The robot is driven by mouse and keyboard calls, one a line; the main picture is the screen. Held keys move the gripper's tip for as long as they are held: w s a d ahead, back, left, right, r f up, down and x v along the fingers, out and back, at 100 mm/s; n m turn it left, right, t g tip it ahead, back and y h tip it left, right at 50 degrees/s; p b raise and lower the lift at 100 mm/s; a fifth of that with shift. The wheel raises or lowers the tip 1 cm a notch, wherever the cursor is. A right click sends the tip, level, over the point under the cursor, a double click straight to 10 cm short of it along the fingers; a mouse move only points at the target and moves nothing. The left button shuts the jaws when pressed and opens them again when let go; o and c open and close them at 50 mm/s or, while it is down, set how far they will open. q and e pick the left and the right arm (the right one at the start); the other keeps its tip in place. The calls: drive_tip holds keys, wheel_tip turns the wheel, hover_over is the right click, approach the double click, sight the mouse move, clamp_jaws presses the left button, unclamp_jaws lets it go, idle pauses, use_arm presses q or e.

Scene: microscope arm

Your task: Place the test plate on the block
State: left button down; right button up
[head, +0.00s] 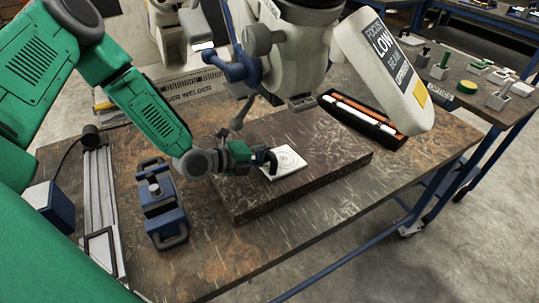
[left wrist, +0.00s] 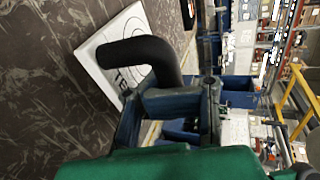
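The test plate (head: 287,164) is a flat white square with a ring mark. It appears at the top of the dark brown marbled block (head: 310,140), near the block's left part; I cannot tell if it rests fully on it. My left gripper (head: 268,160) is at the plate's left edge, with a dark finger over it. The left wrist view shows the plate (left wrist: 110,65) with part of its lettering, and a black curved finger (left wrist: 145,55) crossing in front of it. The other finger is hidden, so I cannot tell whether the plate is held. My right gripper is not in view.
The microscope head (head: 300,50) hangs above the block. An orange-edged tray (head: 362,118) lies behind the block. A blue handled device (head: 163,205) and a metal rail (head: 100,195) stand at the left. The table front (head: 300,250) is clear.

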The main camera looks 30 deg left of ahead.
use_arm(q)
drive_tip(key=shift+a+f, duration=0.1)
drive_tip(key=shift+a, duration=0.55)
drive_tip(key=c, duration=1.1)
unclamp_jaws()
drive_tip(key=shift+a+f, duration=0.1)
drive_tip(key=shift+a, duration=0.55)
drive_tip(key=shift+d, duration=0.8)
drive_tip(key=shift+s+d+r, duration=0.1)
drive_tip(key=shift+d+r, duration=0.1)
drive_tip(key=v, duration=0.2)
drive_tip(key=a+v, duration=0.1)
drive_tip(key=v, duration=0.5)
drive_tip(key=shift+w+a+f, duration=0.25)
drive_tip(key=shift+w, duration=0.15)
drive_tip(key=v, duration=0.1)
drive_tip(key=p+v, duration=0.1)
drive_tip(key=v, duration=0.1)
drive_tip(key=shift+s+d+r, duration=0.2)
drive_tip(key=shift+s+r, duration=0.05)
drive_tip(key=shift+s, duration=0.1)
drive_tip(key=shift+s+a, duration=0.4)
drive_tip(key=shift+a, duration=0.1)
drive_tip(key=shift+d, duration=0.1)
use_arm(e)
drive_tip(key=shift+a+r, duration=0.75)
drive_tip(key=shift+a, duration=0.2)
